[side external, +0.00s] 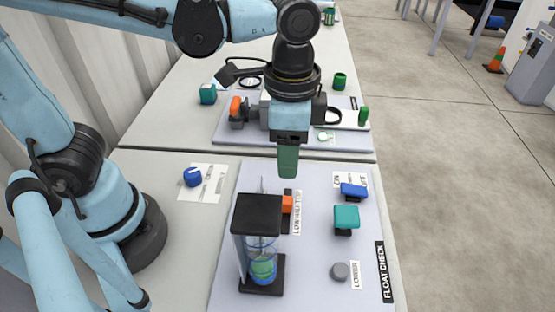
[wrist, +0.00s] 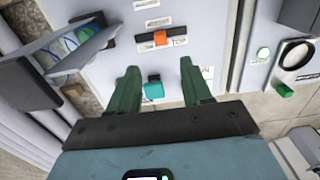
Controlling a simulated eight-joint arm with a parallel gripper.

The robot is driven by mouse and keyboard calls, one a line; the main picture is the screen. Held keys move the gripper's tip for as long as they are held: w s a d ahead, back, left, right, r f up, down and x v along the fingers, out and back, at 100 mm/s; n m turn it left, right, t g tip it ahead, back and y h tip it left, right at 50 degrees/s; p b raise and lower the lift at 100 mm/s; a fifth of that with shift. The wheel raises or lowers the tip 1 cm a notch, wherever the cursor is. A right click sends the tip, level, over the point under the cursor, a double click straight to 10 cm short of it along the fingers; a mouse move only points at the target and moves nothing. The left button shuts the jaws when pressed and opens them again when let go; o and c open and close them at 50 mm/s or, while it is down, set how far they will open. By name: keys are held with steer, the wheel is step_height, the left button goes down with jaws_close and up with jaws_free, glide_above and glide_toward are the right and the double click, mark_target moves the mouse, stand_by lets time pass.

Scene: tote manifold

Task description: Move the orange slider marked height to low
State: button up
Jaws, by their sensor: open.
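The orange slider (side external: 287,204) sits on a short dark track on the grey panel, beside a white label strip (side external: 297,212). In the wrist view the orange slider (wrist: 160,38) is near the middle of its track, and the label lies along the track's near side. My gripper (side external: 288,176) has green fingers pointing down, above and behind the slider in the side view, apart from it. In the wrist view my gripper (wrist: 158,68) is open and empty, with the slider beyond its fingertips. The black-capped column partly hides the track in the side view.
A clear column with a black cap (side external: 257,202) stands close left of the slider. A teal knob (side external: 346,216), a blue switch (side external: 354,190) and a grey button (side external: 340,271) are to the right. A blue knob (side external: 192,177) is at left. Another panel stands behind.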

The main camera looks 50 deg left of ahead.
mark_target(287, 200)
step_height(287, 200, down, 12)
steer(key=shift+r, duration=0.25)
stand_by(0.4)
jaws_close()
stand_by(0.3)
